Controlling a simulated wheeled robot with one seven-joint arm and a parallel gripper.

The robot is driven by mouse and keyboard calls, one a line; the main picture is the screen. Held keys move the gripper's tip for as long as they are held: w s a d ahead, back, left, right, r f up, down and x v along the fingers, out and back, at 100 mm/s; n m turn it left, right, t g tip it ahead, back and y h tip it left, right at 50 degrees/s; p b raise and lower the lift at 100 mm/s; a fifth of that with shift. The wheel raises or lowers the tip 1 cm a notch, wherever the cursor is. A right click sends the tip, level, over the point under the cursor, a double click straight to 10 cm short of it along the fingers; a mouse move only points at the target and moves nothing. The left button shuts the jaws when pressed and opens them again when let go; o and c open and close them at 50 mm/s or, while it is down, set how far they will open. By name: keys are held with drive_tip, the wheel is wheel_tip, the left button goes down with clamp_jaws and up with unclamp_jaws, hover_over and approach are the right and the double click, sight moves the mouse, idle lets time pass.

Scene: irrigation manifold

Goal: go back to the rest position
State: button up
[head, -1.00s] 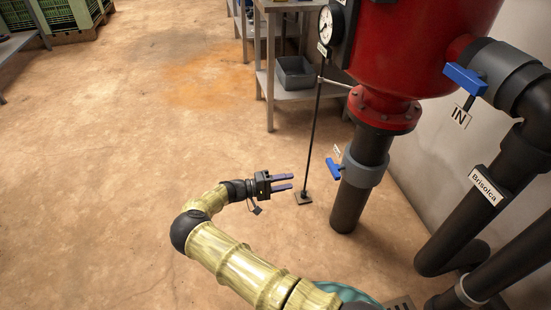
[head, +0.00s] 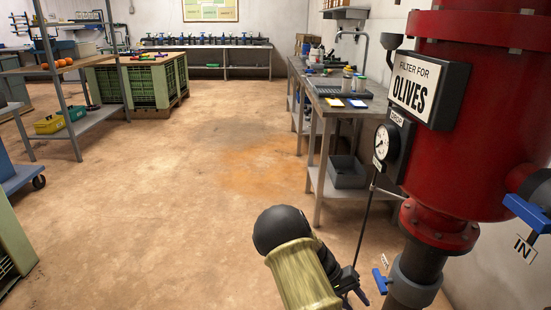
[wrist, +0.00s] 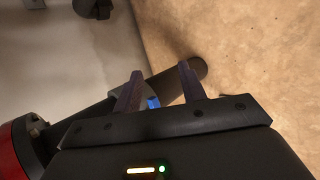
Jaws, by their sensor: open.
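My gripper (wrist: 160,85) shows in the wrist view with its two fingers apart and nothing between them. Behind the fingers are a dark pipe (wrist: 192,76) and a small piece of a blue handle (wrist: 153,102). There the gripper is mostly hidden behind my arm link, with only dark parts (head: 352,284) showing left of the blue valve handle (head: 380,281). I cannot tell from the head view how close they are.
The red filter tank (head: 455,120) with its gauge (head: 385,142) and pipes stands close on the right. A workbench (head: 330,110) with a grey bin (head: 347,172) is behind it. A shelf (head: 88,120) and green crates (head: 145,85) stand at left. The middle floor (head: 170,200) is clear.

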drive_tip(key=s+a+r+n+t+y+p, duration=0.1)
drive_tip(key=s+a+r+t+y+p, duration=0.2)
drive_tip(key=s+r, duration=0.6)
drive_tip(key=s+a+r+n+t+y+p, duration=0.1)
drive_tip(key=s+a+r+t+y, duration=0.4)
drive_tip(key=r, duration=0.7)
wheel_tip(320, 180, up, 37)
drive_tip(key=s+d+m+g+p, duration=0.1)
drive_tip(key=p, duration=3.6)
drive_tip(key=shift+f, duration=0.15)
drive_tip(key=shift+d, duration=0.1)
drive_tip(key=shift+c, duration=0.5)
